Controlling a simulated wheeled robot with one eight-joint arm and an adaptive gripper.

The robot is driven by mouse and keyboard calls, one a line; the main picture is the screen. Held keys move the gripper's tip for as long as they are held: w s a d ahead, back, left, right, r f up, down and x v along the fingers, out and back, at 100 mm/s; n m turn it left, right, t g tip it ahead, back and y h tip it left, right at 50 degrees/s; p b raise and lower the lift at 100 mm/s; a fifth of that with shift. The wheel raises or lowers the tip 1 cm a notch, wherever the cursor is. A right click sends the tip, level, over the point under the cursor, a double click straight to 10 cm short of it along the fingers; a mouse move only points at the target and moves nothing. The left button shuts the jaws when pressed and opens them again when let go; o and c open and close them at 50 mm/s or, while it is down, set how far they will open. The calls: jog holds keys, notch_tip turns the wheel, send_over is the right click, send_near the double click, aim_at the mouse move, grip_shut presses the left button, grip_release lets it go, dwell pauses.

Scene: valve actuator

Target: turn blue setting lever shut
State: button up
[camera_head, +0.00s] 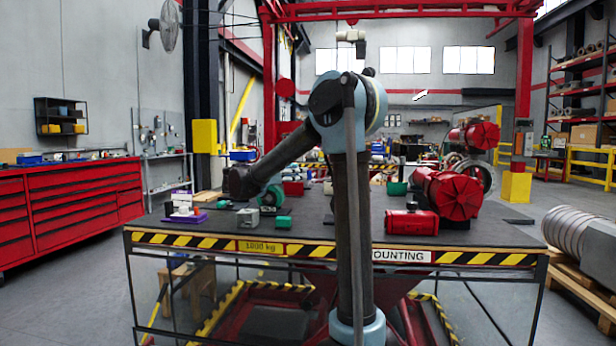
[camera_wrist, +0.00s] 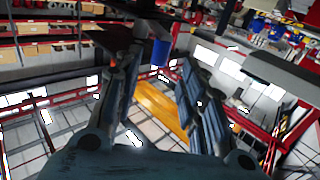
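I cannot make out a blue setting lever in either view. Small devices stand on the left of the workbench (camera_head: 340,233) in the head view. They include a white device on a purple base (camera_head: 185,217), a teal round valve-like part (camera_head: 270,197), a grey block (camera_head: 247,218) and a small green block (camera_head: 282,222). My arm reaches over the bench, its dark forward end bent down to the left above these parts. My gripper (camera_wrist: 160,62) shows in the wrist view with its two fingers apart and no object visibly held between them.
A red actuator (camera_head: 450,194) and a smaller red box (camera_head: 411,222) stand on the bench's right. Red drawer cabinets (camera_head: 70,205) stand at the left. A ribbed cylinder (camera_head: 577,230) lies on a pallet at the right. The bench's front middle is mostly clear.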

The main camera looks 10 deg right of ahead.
aim_at(309, 172)
jog(key=shift+x, duration=3.1)
jog(key=shift+c, duration=0.4)
grip_shut()
